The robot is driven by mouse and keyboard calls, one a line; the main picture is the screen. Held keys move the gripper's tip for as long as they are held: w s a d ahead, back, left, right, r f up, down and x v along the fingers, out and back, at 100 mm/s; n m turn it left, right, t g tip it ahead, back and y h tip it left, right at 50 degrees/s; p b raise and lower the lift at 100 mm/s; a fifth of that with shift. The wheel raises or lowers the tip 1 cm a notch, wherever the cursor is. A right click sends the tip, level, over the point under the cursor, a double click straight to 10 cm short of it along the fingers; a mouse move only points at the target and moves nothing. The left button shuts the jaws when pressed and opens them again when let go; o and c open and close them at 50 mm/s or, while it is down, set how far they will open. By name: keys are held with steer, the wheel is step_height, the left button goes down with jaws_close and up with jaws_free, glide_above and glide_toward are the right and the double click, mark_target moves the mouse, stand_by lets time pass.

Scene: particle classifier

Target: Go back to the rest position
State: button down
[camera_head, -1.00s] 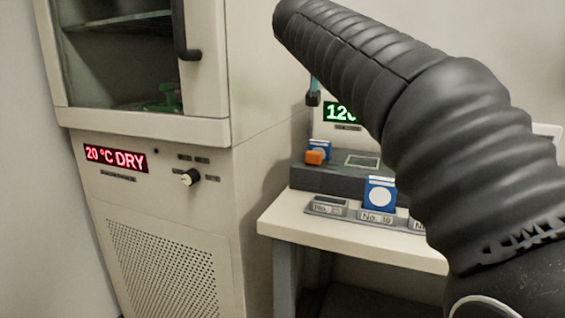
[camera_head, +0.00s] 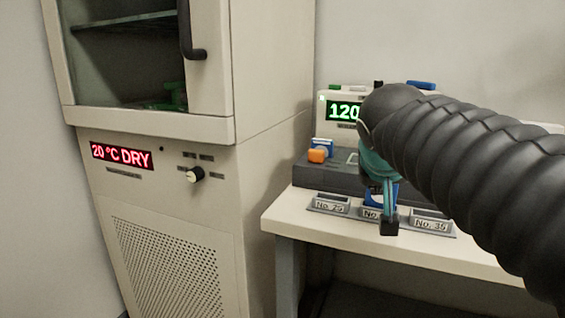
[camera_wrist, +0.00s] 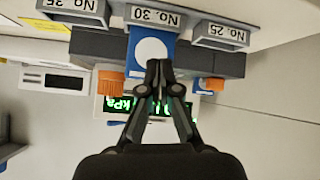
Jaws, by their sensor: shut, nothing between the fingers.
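My gripper (camera_head: 389,222) is shut and empty in the head view, pointing down in front of the small table's holders. In the wrist view my gripper (camera_wrist: 158,66) shows with its fingertips together, overlapping the lower edge of a blue piece with a white disc (camera_wrist: 151,47). That blue piece stands at the No. 30 holder (camera_wrist: 152,15); in the head view it is mostly hidden behind my gripper. I cannot tell whether the fingers touch it. My black-sleeved arm covers the right of the head view.
A cabinet (camera_head: 190,130) with a "20 °C DRY" display stands at the left. The table (camera_head: 290,222) carries the No. 25 (camera_head: 329,204) and No. 35 (camera_head: 431,222) holders, a dark block with an orange-and-blue piece (camera_head: 317,155), and a green display (camera_head: 343,111).

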steer(key=s+a+f+n+g+y, duration=0.1)
steer(key=s+f+g+y, duration=0.2)
steer(key=s+f, duration=1.5)
step_height(320, 180, down, 3)
steer(key=shift+s+a, duration=0.15)
